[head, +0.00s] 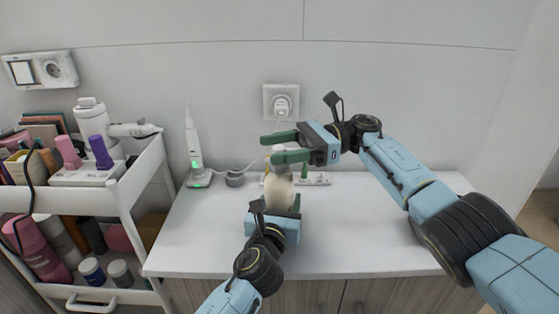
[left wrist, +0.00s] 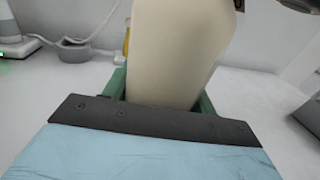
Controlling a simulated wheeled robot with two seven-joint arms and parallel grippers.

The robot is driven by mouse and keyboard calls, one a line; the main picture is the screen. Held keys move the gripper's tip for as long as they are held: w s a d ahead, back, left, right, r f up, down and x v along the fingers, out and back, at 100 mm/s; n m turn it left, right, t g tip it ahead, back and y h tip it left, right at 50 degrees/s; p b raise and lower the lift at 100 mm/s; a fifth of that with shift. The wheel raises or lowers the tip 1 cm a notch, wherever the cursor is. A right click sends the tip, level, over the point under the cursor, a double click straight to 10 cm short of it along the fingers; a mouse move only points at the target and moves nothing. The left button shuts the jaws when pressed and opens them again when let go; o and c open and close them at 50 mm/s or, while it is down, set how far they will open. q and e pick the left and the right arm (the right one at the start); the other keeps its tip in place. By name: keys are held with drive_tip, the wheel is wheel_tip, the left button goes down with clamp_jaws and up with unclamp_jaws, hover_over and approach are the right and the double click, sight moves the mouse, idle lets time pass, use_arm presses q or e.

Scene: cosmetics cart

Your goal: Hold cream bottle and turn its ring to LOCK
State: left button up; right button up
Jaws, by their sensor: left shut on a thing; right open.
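The cream bottle (head: 279,194) stands on the white table, held by my left gripper (head: 281,203). In the left wrist view the pale cream bottle body (left wrist: 180,50) fills the middle, with green fingers (left wrist: 205,103) on both sides of its lower part. My right gripper (head: 286,147) is open and empty of any clear grasp, its two green fingers pointing left around the height of the bottle's top. The bottle's ring and top are mostly hidden behind the lower right finger in the head view and cut off in the left wrist view. I cannot read any LOCK mark.
A white cart (head: 140,185) with bottles and cosmetics stands at the left. An electric toothbrush (head: 194,147) and a small grey round holder (head: 235,179) stand at the table's back. A power strip (head: 315,179) lies behind the bottle. The table's right part is clear.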

sight(279, 166)
wheel_tip(279, 166, up, 6)
drive_tip(key=shift+r, duration=0.2)
drive_tip(key=s+d+f+m+t, duration=0.2)
drive_tip(key=d+f+m+t, duration=0.3)
drive_tip(key=d+f+t, duration=0.45)
drive_tip(key=shift+g+y, duration=0.3)
drive_tip(key=shift+g, duration=0.35)
drive_tip(key=a, duration=0.3)
drive_tip(key=w+a, duration=0.1)
drive_tip(key=a, duration=0.2)
drive_tip(key=w+a, duration=0.1)
drive_tip(key=a, duration=0.2)
drive_tip(key=shift+a+f, duration=0.25)
drive_tip(key=shift+f, duration=0.05)
drive_tip(key=c, duration=1)
